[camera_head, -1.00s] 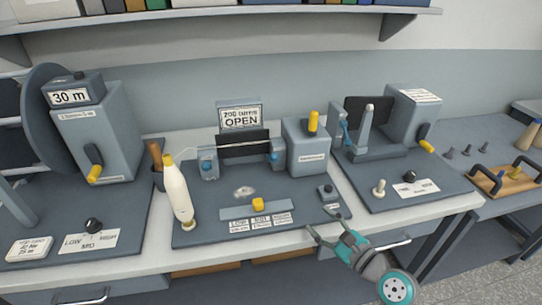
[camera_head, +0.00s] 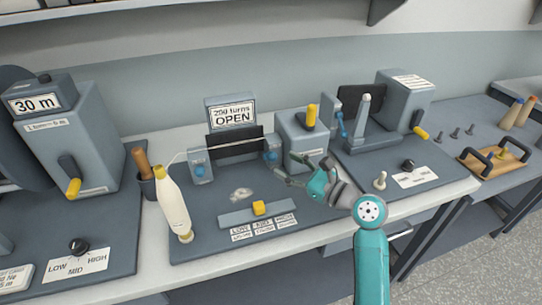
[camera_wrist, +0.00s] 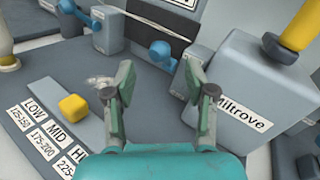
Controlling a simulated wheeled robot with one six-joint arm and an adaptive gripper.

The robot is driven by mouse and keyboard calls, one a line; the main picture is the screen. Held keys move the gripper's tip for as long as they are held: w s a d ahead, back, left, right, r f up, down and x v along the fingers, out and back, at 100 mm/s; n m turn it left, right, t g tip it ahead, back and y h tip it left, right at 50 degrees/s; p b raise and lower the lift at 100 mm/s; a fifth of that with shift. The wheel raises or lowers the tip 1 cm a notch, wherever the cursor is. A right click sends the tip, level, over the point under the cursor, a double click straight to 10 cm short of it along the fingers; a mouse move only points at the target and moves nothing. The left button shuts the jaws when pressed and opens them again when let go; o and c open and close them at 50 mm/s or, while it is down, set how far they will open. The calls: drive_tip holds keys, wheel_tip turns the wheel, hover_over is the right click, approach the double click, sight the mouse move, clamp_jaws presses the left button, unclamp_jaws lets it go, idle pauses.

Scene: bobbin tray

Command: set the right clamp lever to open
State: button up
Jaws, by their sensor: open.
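The right clamp (camera_head: 270,150) of the middle tester carries a small blue lever (camera_head: 271,157). In the wrist view the blue lever (camera_wrist: 161,49) lies just beyond and between my fingertips. My gripper (camera_head: 284,172) is open and empty, close in front of this clamp and slightly below it; it also shows in the wrist view (camera_wrist: 160,78). I see no clear contact between fingers and lever. The left clamp (camera_head: 200,168) has a similar blue lever (camera_wrist: 101,16).
A yellow slider (camera_head: 259,208) sits in front on the base plate. A white bobbin (camera_head: 173,205) leans at the left, with a thread running toward the clamps. Another device (camera_head: 362,130) stands farther right.

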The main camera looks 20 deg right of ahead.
sight(276, 159)
drive_tip(key=shift+x, duration=3.1)
clamp_jaws()
